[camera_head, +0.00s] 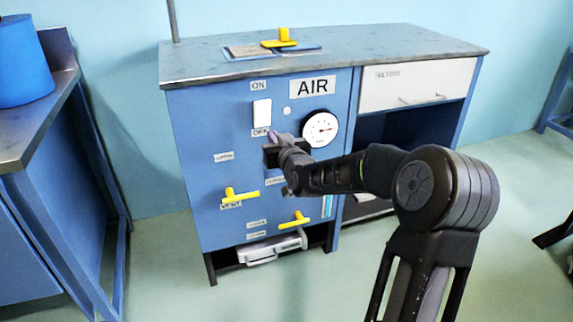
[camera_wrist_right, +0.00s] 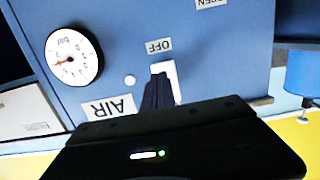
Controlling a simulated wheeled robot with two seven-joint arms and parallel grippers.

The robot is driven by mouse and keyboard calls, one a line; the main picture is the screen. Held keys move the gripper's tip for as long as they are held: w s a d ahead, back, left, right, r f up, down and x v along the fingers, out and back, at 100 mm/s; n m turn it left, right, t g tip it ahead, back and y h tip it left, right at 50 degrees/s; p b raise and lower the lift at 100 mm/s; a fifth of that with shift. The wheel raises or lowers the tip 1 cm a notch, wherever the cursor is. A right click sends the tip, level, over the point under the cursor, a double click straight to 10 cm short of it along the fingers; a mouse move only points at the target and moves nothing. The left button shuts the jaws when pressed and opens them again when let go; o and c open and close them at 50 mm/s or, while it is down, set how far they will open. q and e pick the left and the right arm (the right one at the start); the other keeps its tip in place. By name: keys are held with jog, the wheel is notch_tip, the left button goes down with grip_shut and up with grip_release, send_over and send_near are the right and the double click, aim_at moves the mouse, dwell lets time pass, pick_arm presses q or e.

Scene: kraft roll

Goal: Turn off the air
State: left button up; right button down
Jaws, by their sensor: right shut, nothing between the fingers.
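The white switch (camera_head: 262,112) is on the blue cabinet front, with an ON label (camera_head: 258,85) above it and an OFF label (camera_head: 261,132) below. An AIR label (camera_head: 312,87) is to its right. My right gripper (camera_head: 271,138) is shut and empty, just below the switch in the head view. In the wrist view, which is upside down, the shut fingers (camera_wrist_right: 159,88) cover part of the switch (camera_wrist_right: 167,70), next to the OFF label (camera_wrist_right: 159,46). I cannot tell whether they touch it or which way it is pressed. My left gripper is not in view.
A round gauge (camera_head: 319,128) is right of the switch; its needle shows in the wrist view (camera_wrist_right: 72,55). Yellow valve handles (camera_head: 240,196) stick out lower on the cabinet front. A bench with a blue roll (camera_head: 24,75) is at left.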

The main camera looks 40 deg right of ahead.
jog(key=s+a+f, duration=0.2)
jog(key=s, duration=0.5)
jog(key=shift+s+a+p, duration=0.2)
jog(key=shift+a+p, duration=0.1)
jog(key=shift+p, duration=0.1)
jog(key=s+a+f+m+g+y, duration=0.1)
jog(key=s+a+f+g+y, duration=0.1)
jog(key=a+f, duration=0.5)
jog(key=s+a+f+g+y, duration=0.1)
jog(key=s+a+f+g, duration=0.1)
jog(key=f, duration=0.8)
jog(key=s+a+f+m+g+y, duration=0.1)
jog(key=s+a+f+g+y, duration=0.15)
jog(key=a+f, duration=0.45)
jog(key=s+a+f+n+g+y, duration=0.35)
jog(key=s+a+f+g, duration=0.45)
jog(key=s+a+f, duration=1.1)
jog(key=s+a+r+p, duration=0.1)
jog(key=a+r+p, duration=0.1)
jog(key=r+p, duration=1.1)
jog(key=s+a+r+p, duration=0.1)
jog(key=r+p, duration=1.3)
jog(key=shift+s+a+r+y, duration=0.25)
jog(key=shift+a+r+y, duration=0.05)
jog(key=shift+a, duration=0.1)
